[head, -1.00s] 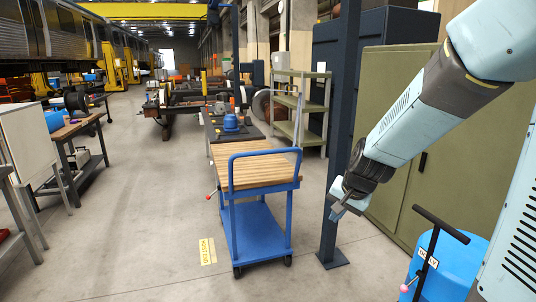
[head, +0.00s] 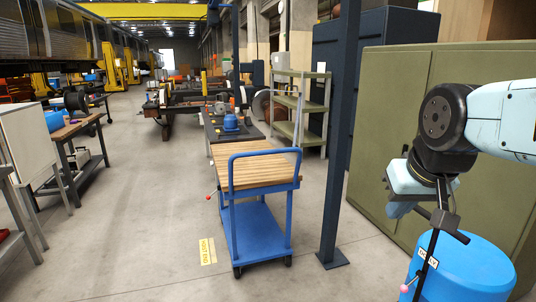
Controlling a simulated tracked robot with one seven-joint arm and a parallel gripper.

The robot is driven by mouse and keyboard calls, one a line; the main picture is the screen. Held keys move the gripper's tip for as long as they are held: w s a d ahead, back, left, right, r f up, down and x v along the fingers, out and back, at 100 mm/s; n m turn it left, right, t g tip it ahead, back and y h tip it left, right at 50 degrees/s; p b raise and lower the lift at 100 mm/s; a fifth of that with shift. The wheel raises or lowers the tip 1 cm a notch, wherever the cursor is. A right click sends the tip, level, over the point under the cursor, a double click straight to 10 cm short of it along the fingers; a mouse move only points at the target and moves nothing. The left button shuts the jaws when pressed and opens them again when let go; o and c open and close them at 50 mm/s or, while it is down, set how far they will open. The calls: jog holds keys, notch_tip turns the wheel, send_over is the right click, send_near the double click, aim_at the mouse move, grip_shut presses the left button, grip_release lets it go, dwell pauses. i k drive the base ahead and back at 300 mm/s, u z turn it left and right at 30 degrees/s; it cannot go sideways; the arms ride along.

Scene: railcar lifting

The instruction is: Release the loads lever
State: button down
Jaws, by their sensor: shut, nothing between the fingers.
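A black T-shaped lever (head: 430,246) stands upright in front of a blue drum (head: 468,272) at the lower right of the head view. It has a slanting crossbar, a small white label on its stem that I cannot read for sure, and a pink ball low on its left. I cannot tell whether this is the loads lever. My gripper (head: 446,218) is shut and empty, pointing down at the crossbar and overlapping its middle in the picture. I cannot tell whether it touches the bar. Another lever with a red knob (head: 208,197) sticks out at the left of the blue trolley.
A blue trolley (head: 262,236) with a slatted wooden top stands at centre. A dark post (head: 336,160) rises between it and my arm. A green cabinet (head: 385,130) stands behind my gripper. Floor left of the trolley is clear.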

aim_at(209, 197)
jog(key=u, duration=0.85)
jog(key=k, duration=1.35)
jog(key=z, duration=0.35)
jog(key=i, duration=0.75)
jog(key=z, duration=0.5)
jog(key=i, duration=1.15)
jog(key=u, duration=0.4)
jog(key=i, duration=1.05)
jog(key=u, duration=0.75)
